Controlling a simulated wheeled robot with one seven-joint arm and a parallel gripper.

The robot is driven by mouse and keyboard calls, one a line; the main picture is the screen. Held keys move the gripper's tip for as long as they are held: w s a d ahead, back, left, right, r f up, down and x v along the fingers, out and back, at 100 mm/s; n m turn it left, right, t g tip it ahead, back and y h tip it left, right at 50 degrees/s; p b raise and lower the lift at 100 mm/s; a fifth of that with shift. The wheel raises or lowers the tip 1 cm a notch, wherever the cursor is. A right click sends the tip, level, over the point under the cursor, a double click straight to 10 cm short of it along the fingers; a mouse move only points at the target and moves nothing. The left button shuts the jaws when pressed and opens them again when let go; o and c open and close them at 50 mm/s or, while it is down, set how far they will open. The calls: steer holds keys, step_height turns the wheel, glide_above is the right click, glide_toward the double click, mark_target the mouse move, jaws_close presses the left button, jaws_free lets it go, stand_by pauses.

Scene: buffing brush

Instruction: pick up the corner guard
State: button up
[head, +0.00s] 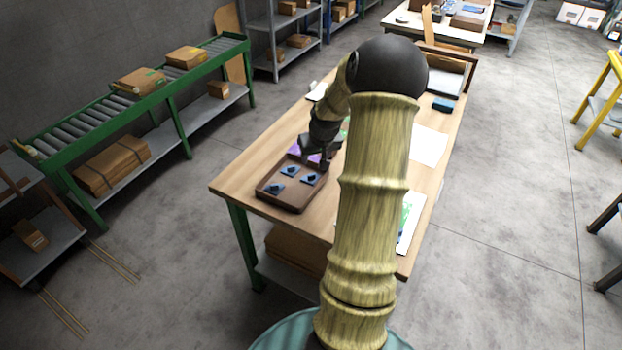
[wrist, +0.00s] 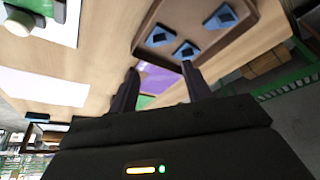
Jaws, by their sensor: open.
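Three small blue three-cornered pieces with dark middles sit apart in a brown tray (head: 296,206); they look like corner guards, but I cannot tell which one is meant. In the head view they are a back piece (head: 290,170), a right piece (head: 310,179) and a front-left piece (head: 277,188). The wrist view shows them too, at the left (wrist: 160,37), middle (wrist: 186,50) and right (wrist: 220,18). My gripper (wrist: 161,74) is open and empty, with a purple flat item (wrist: 158,79) showing between its fingers. In the head view my gripper (head: 316,162) is by the tray's back edge.
The tray stands on a wooden table (head: 232,185). White sheets (head: 428,146) and a blue box (head: 443,105) lie farther along it. My arm hides much of the table's middle. A green roller conveyor (head: 130,107) stands to the left, across a strip of floor.

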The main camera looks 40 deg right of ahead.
glide_above(311, 174)
steer(key=s, duration=0.2)
steer(key=f, duration=0.5)
steer(key=shift+a+f, duration=0.25)
steer(key=shift+a, duration=0.1)
steer(key=shift+f, duration=0.1)
steer(key=x, duration=0.5)
steer(key=shift+s+a+p, duration=0.1)
steer(key=shift+a+p, duration=0.05)
steer(key=shift+p, duration=0.25)
steer(key=c, duration=1.1)
